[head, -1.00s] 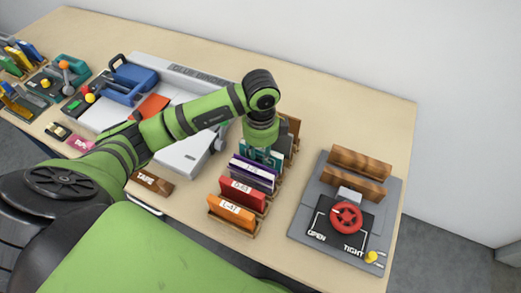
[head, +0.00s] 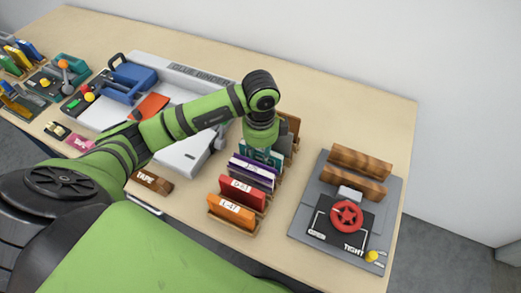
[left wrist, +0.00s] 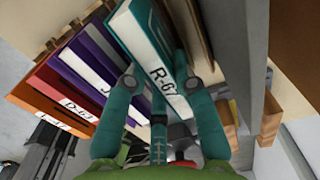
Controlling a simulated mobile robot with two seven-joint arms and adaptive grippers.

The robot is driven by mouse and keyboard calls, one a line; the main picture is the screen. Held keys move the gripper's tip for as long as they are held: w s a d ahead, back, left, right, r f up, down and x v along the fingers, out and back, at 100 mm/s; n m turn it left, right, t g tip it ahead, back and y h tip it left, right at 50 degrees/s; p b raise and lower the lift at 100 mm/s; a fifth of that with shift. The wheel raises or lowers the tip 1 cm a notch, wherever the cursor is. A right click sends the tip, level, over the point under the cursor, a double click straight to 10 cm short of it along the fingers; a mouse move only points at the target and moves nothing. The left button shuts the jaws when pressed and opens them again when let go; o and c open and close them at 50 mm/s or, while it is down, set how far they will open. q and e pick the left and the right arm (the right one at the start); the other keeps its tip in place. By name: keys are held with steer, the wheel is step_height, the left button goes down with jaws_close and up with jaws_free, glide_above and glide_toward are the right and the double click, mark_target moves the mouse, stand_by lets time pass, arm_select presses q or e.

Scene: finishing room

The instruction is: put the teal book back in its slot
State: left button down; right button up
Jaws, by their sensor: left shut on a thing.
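The teal book (head: 262,157) stands at the far end of the row of books in the wooden rack (head: 257,226). My left gripper (head: 263,150) is above it, shut on its top part. In the left wrist view the teal book (left wrist: 143,35) shows a white label reading R-62, and the fingers of my left gripper (left wrist: 161,80) lie on both sides of it. The purple book (head: 251,175) is right beside it. The foot of the teal book and its slot are hidden, so I cannot tell how deep it sits. My right gripper is not in view.
A red book (head: 243,193) and an orange book (head: 231,213) stand nearer in the rack. A grey vise-like fixture (head: 300,222) with a red knob (head: 346,216) is to the right. A binding machine (head: 178,157) is to the left. The table's back right is clear.

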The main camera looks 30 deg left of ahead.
arm_select(q)
steer(key=shift+f, duration=0.4)
steer(key=c, duration=1.3)
jaws_free()
steer(key=shift+r, duration=0.1)
step_height(320, 180, up, 11)
steer(key=p, duration=0.8)
steer(key=shift+p, duration=0.3)
